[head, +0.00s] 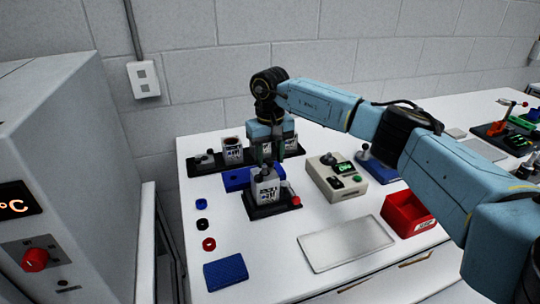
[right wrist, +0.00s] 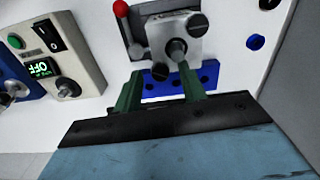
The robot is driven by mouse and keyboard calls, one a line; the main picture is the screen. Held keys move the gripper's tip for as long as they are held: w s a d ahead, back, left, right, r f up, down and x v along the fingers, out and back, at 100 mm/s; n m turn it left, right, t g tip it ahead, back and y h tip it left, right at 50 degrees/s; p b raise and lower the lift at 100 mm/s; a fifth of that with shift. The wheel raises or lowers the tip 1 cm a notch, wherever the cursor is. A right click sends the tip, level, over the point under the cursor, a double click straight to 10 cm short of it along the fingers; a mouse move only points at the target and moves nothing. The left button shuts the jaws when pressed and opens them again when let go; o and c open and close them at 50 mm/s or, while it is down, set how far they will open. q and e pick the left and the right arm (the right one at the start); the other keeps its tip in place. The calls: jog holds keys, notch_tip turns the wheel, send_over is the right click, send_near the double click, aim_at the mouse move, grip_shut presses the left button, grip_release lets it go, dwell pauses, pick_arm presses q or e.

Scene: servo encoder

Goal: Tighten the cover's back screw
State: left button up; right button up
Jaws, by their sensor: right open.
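The servo unit (head: 266,188) stands on a black fixture (head: 262,209) with a red-tipped lever, in the middle left of the head view. My right gripper (head: 264,156) points down over the unit.
A blue block (head: 238,178) with holes lies behind the fixture. A control box (head: 337,177), its display reading OFF, stands to the right. A red bin (head: 407,213), grey tray (head: 346,243), blue mat (head: 225,272) and small rings (head: 202,223) lie around.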

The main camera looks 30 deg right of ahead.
grip_shut()
jog(key=shift+m, duration=0.4)
jog(key=m+p, duration=0.1)
jog(key=m, duration=0.2)
jog(key=shift+r+m+p, duration=0.1)
jog(key=shift+m+p, duration=0.2)
jog(key=shift+p, duration=0.05)
jog(key=m+p, duration=0.1)
jog(key=m, duration=0.3)
jog(key=shift+m, duration=0.3)
jog(key=m+p, duration=0.1)
jog(key=m, duration=0.4)
jog(key=shift+w+p, duration=0.1)
jog(key=shift+p, duration=0.25)
jog(key=m+p, duration=0.1)
jog(key=m, duration=0.3)
jog(key=shift+m, duration=0.5)
